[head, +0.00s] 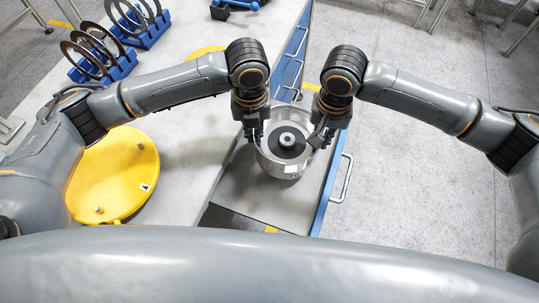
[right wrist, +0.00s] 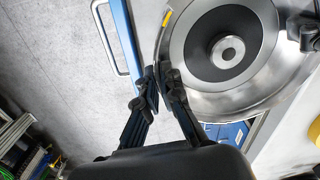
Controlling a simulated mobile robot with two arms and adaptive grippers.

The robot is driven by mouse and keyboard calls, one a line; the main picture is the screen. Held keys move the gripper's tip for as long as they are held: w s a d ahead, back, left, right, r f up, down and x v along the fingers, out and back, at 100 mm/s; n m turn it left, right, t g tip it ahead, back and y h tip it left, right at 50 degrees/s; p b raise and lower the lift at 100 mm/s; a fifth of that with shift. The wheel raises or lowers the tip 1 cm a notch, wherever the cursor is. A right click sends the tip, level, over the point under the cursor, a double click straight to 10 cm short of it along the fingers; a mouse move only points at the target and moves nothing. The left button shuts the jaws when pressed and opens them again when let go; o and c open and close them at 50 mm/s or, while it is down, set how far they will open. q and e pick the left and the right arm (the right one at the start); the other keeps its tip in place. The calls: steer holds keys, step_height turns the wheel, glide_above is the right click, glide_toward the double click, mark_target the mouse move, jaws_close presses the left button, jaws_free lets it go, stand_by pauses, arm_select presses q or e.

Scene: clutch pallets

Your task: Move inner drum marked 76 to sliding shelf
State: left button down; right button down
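A silver inner drum (head: 268,164) with a black ring and a grey hub sits between my two grippers. A small white label is on its near side, but its number is too small to read. My left gripper (head: 257,136) is shut on the drum's left rim. My right gripper (head: 320,138) is shut on its right rim; in the right wrist view the fingers (right wrist: 160,82) straddle the wall of the drum (right wrist: 272,45). The grey sliding shelf (head: 245,200) with blue sides lies under the drum. I cannot tell whether the drum touches it.
A yellow round plate (head: 118,180) lies on the grey table (head: 185,145) at left. Blue racks with dark rings (head: 105,65) stand at the back left. Blue drawers with metal handles (head: 345,180) line the right side. The floor (head: 420,160) at right is clear.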

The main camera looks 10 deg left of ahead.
arm_select(q)
steer(key=shift+a, duration=0.15)
steer(key=shift+w+f, duration=0.1)
steer(key=shift+f, duration=0.1)
arm_select(e)
steer(key=shift+f, duration=0.2)
